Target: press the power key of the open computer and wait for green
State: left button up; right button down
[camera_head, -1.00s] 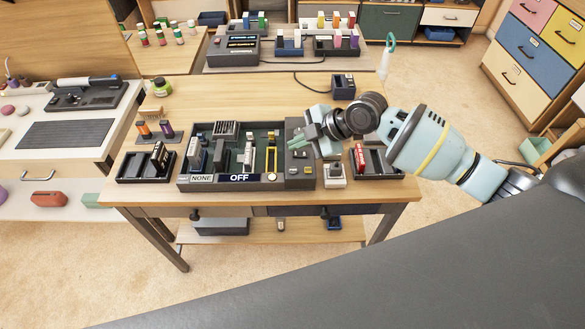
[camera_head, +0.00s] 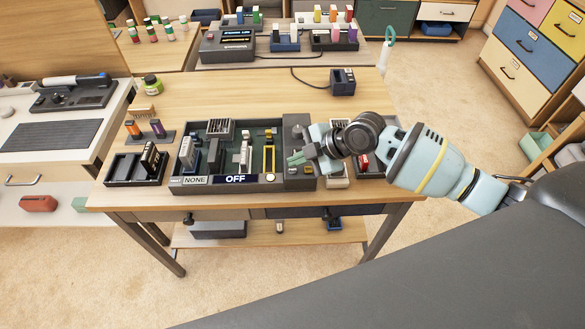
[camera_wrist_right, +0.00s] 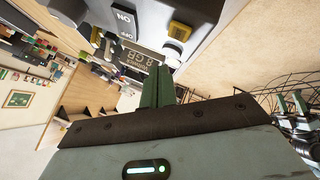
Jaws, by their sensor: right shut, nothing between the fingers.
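The open computer (camera_head: 213,189) is a dark, shallow case on the wooden table with parts standing inside. Its front labels read NONE and OFF. A grey panel (camera_head: 297,124) forms its right end. Contact cannot be told, and I cannot tell which control is the power key.
A dark tray (camera_head: 121,170) stands left of the computer. A pale box (camera_head: 338,182) and another tray stand right of it, partly behind my right arm. A dark block (camera_head: 343,80) sits at the back right. The table's rear middle is clear.

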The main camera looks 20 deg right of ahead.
pick_arm(q)
jog(key=shift+s+f, duration=0.2)
dwell(0.4)
jog(key=shift+w+r, duration=0.1)
dwell(0.5)
pick_arm(e)
jog(key=shift+f, duration=0.15)
dwell(0.3)
pick_arm(q)
jog(key=shift+s+f, duration=0.4)
jog(key=shift+f, duration=0.05)
pick_arm(e)
jog(key=shift+f, duration=0.35)
pick_arm(q)
jog(key=shift+s+f+b, duration=0.2)
jog(key=shift+f+b, duration=0.05)
jog(key=shift+b, duration=0.2)
pick_arm(e)
jog(key=shift+f, duration=0.35)
pick_arm(q)
jog(key=shift+w+r+p, duration=0.35)
jog(key=shift+w+r, duration=0.05)
jog(key=shift+r, duration=0.1)
pick_arm(e)
jog(key=shift+r, duration=0.75)
jog(key=shift+r, duration=0.15)
